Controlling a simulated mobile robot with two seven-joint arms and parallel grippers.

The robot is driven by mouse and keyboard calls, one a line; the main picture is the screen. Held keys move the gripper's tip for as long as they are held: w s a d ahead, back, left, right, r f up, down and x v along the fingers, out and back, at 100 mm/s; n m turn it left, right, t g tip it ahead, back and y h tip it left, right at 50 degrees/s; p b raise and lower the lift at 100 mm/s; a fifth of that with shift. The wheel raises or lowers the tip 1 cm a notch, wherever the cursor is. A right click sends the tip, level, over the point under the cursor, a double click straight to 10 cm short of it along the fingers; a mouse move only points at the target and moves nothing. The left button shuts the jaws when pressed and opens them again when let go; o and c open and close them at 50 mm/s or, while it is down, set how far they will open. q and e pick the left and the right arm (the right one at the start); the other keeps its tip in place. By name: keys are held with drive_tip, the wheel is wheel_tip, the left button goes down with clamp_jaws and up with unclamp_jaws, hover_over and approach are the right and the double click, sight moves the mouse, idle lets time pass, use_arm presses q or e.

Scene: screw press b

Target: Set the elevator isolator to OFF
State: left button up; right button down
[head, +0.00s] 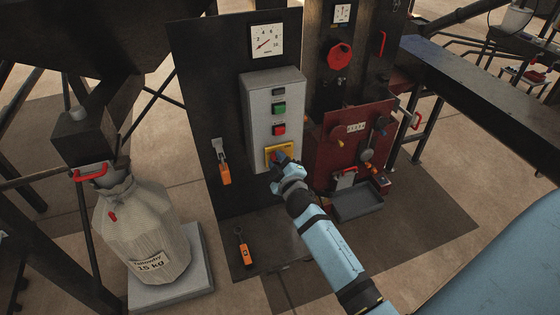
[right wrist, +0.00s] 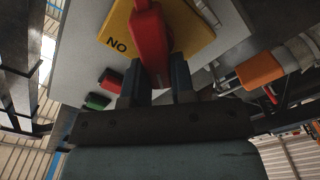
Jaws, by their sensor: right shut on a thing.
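The isolator is a yellow plate (head: 271,149) with a red handle, low on the front of the grey control box (head: 260,105). In the right wrist view the red handle (right wrist: 150,45) stands over the yellow plate (right wrist: 197,30). The word ON shows upside down on the plate, beside the handle. My right gripper (head: 280,160) is at the plate, its two dark fingers (right wrist: 155,85) shut on the handle. In the head view the gripper hides most of the handle. The OFF mark is not visible. My left gripper is not in view.
Above the isolator are a red button (head: 279,129), a green button (head: 279,108) and a dial gauge (head: 266,41). An orange-handled device (head: 224,172) hangs left of the box. A red machine (head: 352,145) stands close on the right. A full sack (head: 145,235) stands at left.

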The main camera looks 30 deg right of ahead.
drive_tip(key=n, duration=0.3)
drive_tip(key=shift+w+a+f+n+b, duration=0.1)
drive_tip(key=shift+a+f+n+b, duration=0.1)
drive_tip(key=shift+n+b, duration=0.1)
drive_tip(key=shift+f+n, duration=0.15)
drive_tip(key=shift+n, duration=0.85)
drive_tip(key=shift+f+n, duration=0.1)
drive_tip(key=shift+n, duration=0.9)
drive_tip(key=c, duration=1)
unclamp_jaws()
drive_tip(key=shift+o, duration=0.2)
drive_tip(key=shift+w+f, duration=0.1)
drive_tip(key=shift+f, duration=0.15)
drive_tip(key=b+v, duration=0.3)
drive_tip(key=v, duration=1)
drive_tip(key=shift+s, duration=0.45)
